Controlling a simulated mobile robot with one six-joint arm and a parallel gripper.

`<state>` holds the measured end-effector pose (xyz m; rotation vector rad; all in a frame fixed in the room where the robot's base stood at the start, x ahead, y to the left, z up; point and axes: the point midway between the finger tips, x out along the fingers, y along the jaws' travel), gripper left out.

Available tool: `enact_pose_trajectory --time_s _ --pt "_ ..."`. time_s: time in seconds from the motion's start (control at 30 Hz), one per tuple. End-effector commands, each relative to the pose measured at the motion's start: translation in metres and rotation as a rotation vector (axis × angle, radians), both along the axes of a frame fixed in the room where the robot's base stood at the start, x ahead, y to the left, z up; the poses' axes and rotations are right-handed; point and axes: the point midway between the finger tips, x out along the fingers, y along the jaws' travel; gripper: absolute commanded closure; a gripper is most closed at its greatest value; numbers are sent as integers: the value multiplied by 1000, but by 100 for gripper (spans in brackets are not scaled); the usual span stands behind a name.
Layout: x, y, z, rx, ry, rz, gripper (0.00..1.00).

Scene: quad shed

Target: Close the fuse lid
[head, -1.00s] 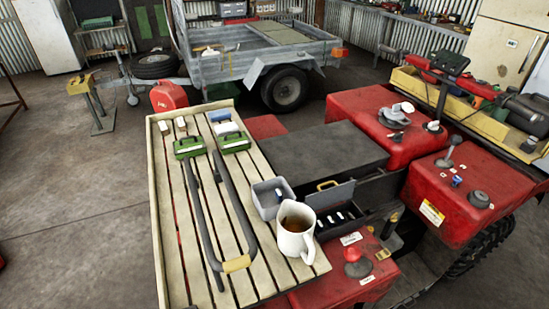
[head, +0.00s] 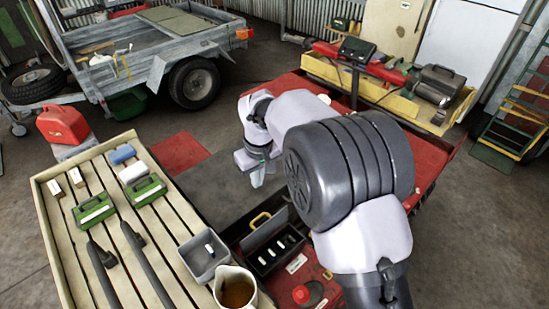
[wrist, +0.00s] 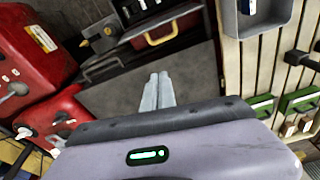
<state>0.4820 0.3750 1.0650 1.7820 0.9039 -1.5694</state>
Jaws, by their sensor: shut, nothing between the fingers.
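The fuse box (head: 277,252) is a dark open case with several white fuses in a row inside. Its grey fuse lid (head: 266,231) stands raised at the box's far side, with a yellow handle (head: 259,219) on it. In the wrist view the lid (wrist: 168,24) and its handle (wrist: 161,39) show near the top, past my fingertips. My gripper (head: 257,181) is above the dark seat panel, beyond the lid and apart from it. Its two fingers (wrist: 157,92) are together and empty. My arm covers part of the red body to the right of the box.
A grey bin (head: 203,257) and a mug of brown liquid (head: 236,289) stand on the slatted rack close left of the fuse box. Green cases (head: 93,208) and dark bars (head: 145,262) lie further left. A red knob (head: 301,294) is in front.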

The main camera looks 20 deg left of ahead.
Motion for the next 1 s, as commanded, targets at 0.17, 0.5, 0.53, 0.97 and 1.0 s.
enact_pose_trajectory --time_s 0.17,0.5,0.53,0.97,1.0 --pt "-11 39 -43 -40 15 131 100" --pt "-9 44 -104 -44 17 138 100" --pt "-9 44 -111 -44 17 138 100" --pt "-23 18 -138 -42 16 136 100" --pt "-24 16 -137 -42 16 136 100"
